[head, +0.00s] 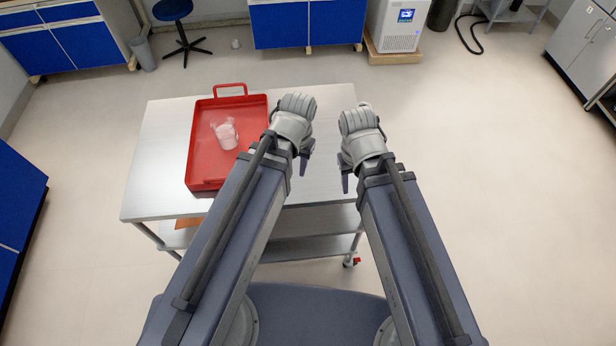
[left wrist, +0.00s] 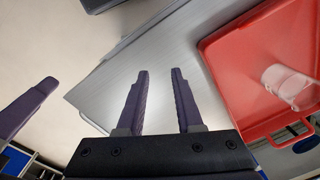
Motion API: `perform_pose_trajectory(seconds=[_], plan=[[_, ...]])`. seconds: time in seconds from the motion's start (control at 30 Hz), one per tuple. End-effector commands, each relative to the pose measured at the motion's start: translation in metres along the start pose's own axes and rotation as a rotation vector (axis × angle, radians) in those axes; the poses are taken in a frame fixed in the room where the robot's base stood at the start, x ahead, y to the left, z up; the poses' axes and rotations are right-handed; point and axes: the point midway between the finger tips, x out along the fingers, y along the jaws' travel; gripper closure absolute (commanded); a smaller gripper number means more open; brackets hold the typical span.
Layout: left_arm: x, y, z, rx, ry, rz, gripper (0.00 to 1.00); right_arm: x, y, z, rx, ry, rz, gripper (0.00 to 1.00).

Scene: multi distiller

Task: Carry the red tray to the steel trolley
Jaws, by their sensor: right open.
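The red tray (head: 200,130) lies flat on the left part of the top of the steel trolley (head: 155,140). A white, clear-looking vessel (head: 226,135) is in the tray. The tray's far handle shows; its near right corner is hidden behind my left arm. My left gripper (head: 303,167) is just right of the tray, over the trolley top, touching nothing visible. In the left wrist view its fingers (left wrist: 160,74) are apart and empty, with the tray (left wrist: 232,78) to the right. My right gripper (head: 346,183) is open and empty by the trolley's right edge.
The trolley top is bare right of the tray. A lower shelf (head: 310,247) shows beneath. Blue cabinets (head: 290,25), a stool (head: 178,25), a bin (head: 144,53) and a white machine (head: 398,25) stand behind. The floor to the right is clear.

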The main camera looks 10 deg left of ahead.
Motion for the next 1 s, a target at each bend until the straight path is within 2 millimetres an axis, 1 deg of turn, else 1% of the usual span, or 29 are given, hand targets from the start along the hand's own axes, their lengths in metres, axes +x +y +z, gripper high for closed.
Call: perform_pose_trajectory(seconds=[0.03,0.1,0.23,0.37,1.0], plan=[[-0.001,0.017,0.008,0.031,-0.015,-0.009,0.65,0.000,0.000,0.000,0.000,0.000,0.000,0.50],[-0.002,0.030,0.015,0.052,-0.032,-0.021,0.65,0.000,0.000,0.000,0.000,0.000,0.000,0.50],[-0.004,0.043,0.023,0.076,-0.048,-0.035,0.65,0.000,0.000,0.000,0.000,0.000,0.000,0.50],[-0.004,0.046,0.024,0.079,-0.053,-0.038,0.65,0.000,0.000,0.000,0.000,0.000,0.000,0.50],[-0.004,0.045,0.024,0.078,-0.052,-0.037,0.65,0.000,0.000,0.000,0.000,0.000,0.000,0.50]])
